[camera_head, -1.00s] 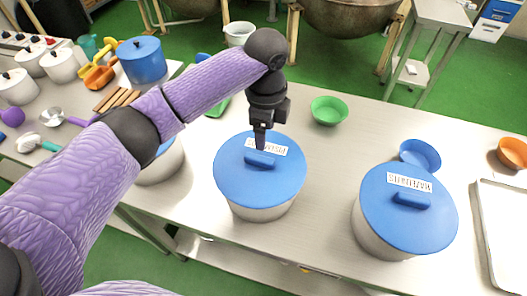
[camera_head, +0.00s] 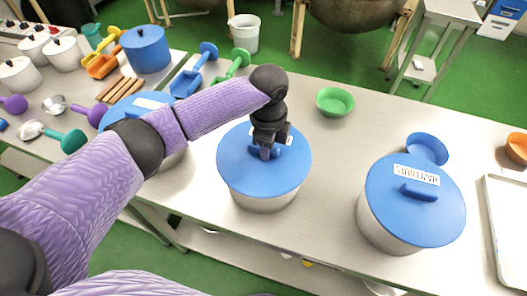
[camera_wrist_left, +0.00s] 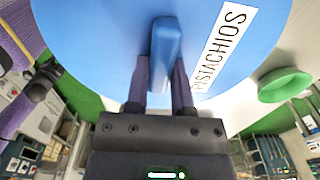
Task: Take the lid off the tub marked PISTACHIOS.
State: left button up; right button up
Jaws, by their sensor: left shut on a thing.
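The tub marked PISTACHIOS (camera_head: 262,197) stands in the middle of the steel table, with a grey body. Its blue lid (camera_head: 236,178) sits on top and looks seated on the rim. The lid's label, reading PISTACHIOS, shows in the left wrist view (camera_wrist_left: 222,45); in the head view my gripper hides most of it. My left gripper (camera_head: 265,150) is over the middle of the lid and shut on the lid's blue handle (camera_wrist_left: 164,55), one finger on each side. My right gripper is not in view.
A tub with a blue lid marked HAZELNUTS (camera_head: 415,205) stands to the right. Another blue-lidded tub (camera_head: 118,128) is close on the left, partly behind my arm. A green bowl (camera_head: 335,101) and a blue bowl (camera_head: 428,147) stand behind. A tray (camera_head: 500,190) lies far right.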

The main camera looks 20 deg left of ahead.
pick_arm(q)
grip_shut()
notch_tip(320, 180, up, 13)
jog(key=p, duration=0.7)
